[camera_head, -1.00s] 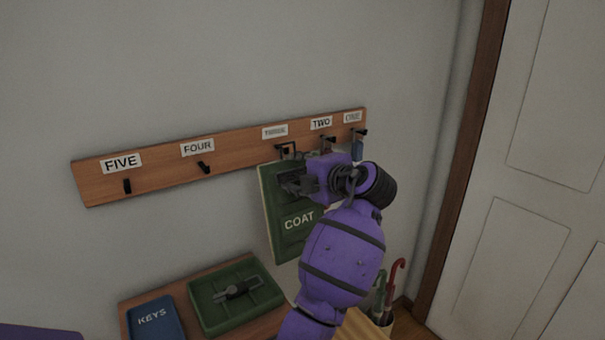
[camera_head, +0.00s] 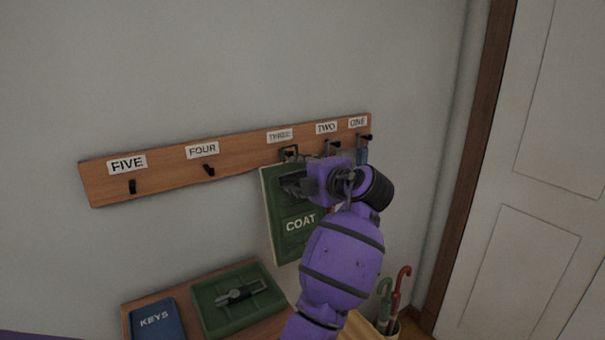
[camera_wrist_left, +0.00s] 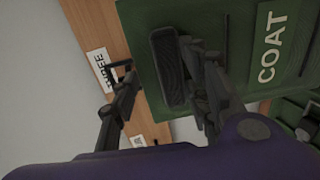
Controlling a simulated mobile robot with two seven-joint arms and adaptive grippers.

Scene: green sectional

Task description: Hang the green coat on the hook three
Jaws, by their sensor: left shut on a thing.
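The green coat (camera_head: 284,235) is a flat green panel lettered COAT, upright against the wall below the label THREE (camera_head: 280,135). My left gripper (camera_head: 296,184) is shut on it near its upper part. The coat also shows in the left wrist view (camera_wrist_left: 240,40), with the dark gripper fingers (camera_wrist_left: 168,85) at its raised dark grip. Hook three (camera_head: 289,153) is at the coat's top edge. I cannot tell whether the coat's top loop is around the hook or only beside it. My arm hides the coat's right side.
The wooden rail (camera_head: 240,164) also carries hooks four (camera_head: 209,170) and five (camera_head: 132,187), both empty. A blue item (camera_head: 362,156) is at hook one. Below are a blue KEYS panel (camera_head: 155,320), another green panel (camera_head: 215,312) and umbrellas (camera_head: 402,278). A door stands right.

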